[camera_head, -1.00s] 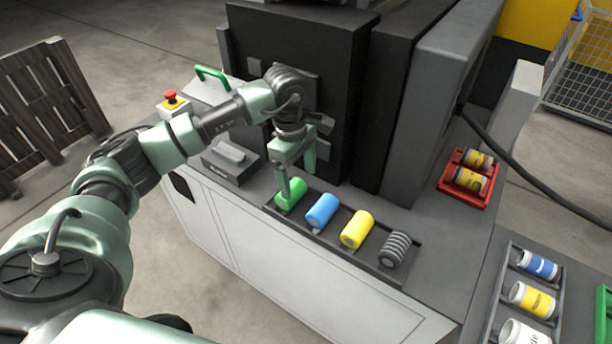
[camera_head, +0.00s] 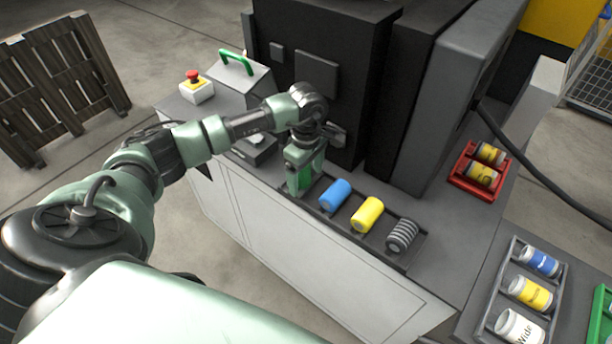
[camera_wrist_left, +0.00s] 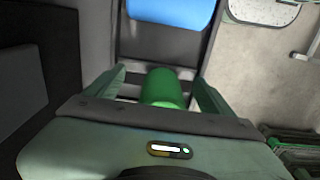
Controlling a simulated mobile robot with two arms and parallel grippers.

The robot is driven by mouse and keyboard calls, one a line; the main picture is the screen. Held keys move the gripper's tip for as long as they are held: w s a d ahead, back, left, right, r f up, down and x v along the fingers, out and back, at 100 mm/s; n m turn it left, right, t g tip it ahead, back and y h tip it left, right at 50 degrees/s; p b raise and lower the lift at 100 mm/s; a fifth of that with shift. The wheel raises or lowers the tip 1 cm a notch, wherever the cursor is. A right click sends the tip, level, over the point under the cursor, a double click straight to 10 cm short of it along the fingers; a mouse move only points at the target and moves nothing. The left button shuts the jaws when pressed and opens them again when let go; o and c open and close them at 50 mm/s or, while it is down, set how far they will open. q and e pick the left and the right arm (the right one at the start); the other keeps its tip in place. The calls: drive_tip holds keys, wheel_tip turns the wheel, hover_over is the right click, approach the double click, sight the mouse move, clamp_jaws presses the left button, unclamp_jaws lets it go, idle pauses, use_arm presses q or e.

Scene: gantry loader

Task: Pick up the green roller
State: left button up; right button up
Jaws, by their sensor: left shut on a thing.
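The green roller (camera_wrist_left: 163,88) sits between the two fingers of my left gripper (camera_head: 301,186), which is shut on it. In the head view, the gripper hides most of the roller, at the left end of the dark roller tray (camera_head: 414,256). I cannot tell whether the roller is clear of the tray. The blue roller (camera_head: 335,195) lies beside it in the tray and also shows in the wrist view (camera_wrist_left: 172,10). My right gripper is not in view.
A yellow roller (camera_head: 367,215) and a grey ribbed roller (camera_head: 402,236) share the tray. The dark machine body (camera_head: 330,50) rises just behind. A red bin (camera_head: 463,184) with cans stands to the right. A red-topped button box (camera_head: 196,88) is at the left.

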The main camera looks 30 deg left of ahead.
use_arm(q)
drive_tip(key=shift+a+f, duration=0.1)
drive_tip(key=shift+a, duration=0.1)
drive_tip(key=c, duration=1.5)
clamp_jaws()
drive_tip(key=shift+w, duration=0.1)
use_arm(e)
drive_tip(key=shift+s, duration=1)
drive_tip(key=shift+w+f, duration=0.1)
